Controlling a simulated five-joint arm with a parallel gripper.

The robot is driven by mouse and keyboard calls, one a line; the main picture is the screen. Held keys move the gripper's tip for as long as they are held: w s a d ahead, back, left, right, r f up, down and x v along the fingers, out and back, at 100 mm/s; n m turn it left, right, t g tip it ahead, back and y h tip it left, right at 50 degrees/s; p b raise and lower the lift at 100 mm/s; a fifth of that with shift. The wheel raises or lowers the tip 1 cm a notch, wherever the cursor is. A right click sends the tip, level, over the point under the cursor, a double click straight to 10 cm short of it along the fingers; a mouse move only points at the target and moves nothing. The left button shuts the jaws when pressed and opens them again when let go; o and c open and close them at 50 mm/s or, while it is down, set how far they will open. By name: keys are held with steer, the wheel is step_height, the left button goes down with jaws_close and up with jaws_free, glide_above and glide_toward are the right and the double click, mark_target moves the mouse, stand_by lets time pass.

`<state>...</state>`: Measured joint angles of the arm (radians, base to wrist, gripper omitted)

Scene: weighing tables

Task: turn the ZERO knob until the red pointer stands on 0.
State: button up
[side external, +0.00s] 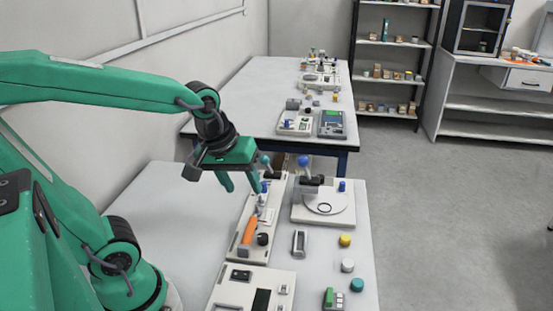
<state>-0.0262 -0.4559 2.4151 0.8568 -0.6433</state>
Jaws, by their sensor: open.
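My gripper (241,186) is open, with its two green fingers pointing down above the left edge of the long panel (236,250) on the near table. Nothing shows between the fingers. The long panel carries an orange handle (249,230), a black knob (263,239) beside it and a teal ball-topped lever (265,159) at its far end. No lettering is readable, so I cannot tell which knob is ZERO. The red pointer and its scale cannot be made out. Part of the panel's far end is hidden behind my gripper.
A plate with a round disc (324,203) and a blue ball-topped lever (303,160) stands right of the panel. Yellow (345,240), white (347,265) and green (357,285) cylinders stand on the right. Another panel (228,292) lies in front. The near table's left side is clear.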

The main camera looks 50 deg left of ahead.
steer(key=shift+s+d+r+m+t, duration=0.1)
steer(key=shift+s+r+m+t, duration=0.2)
steer(key=shift+s+r+m, duration=0.65)
steer(key=shift+s+d+r+m+t, duration=0.15)
steer(key=shift+s+m+t, duration=0.25)
steer(key=shift+m, duration=1.2)
steer(key=shift+s+d+r+m+t, duration=0.1)
steer(key=shift+s+r+m+t, duration=0.1)
steer(key=shift+s+r+m, duration=0.75)
steer(key=shift+w+f+m, duration=0.2)
steer(key=shift+f+m, duration=0.1)
steer(key=shift+f, duration=0.1)
steer(key=shift+w, duration=0.15)
steer(key=w+f+m+g, duration=0.2)
steer(key=w+f+m, duration=0.1)
steer(key=f+m, duration=0.1)
steer(key=w+a+f+m+g, duration=0.1)
steer(key=w+f+m, duration=0.2)
steer(key=f+m, duration=0.1)
steer(key=w+a+f+m+g, duration=0.1)
steer(key=w+f+m+g, duration=0.1)
steer(key=w+f+m, duration=0.2)
steer(key=shift+w+a+f+g, duration=0.1)
steer(key=shift+a+f+g, duration=0.05)
steer(key=shift+f, duration=0.5)
steer(key=shift+a+f+g, duration=0.1)
steer(key=shift+f+g, duration=0.05)
steer(key=shift+f, duration=0.5)
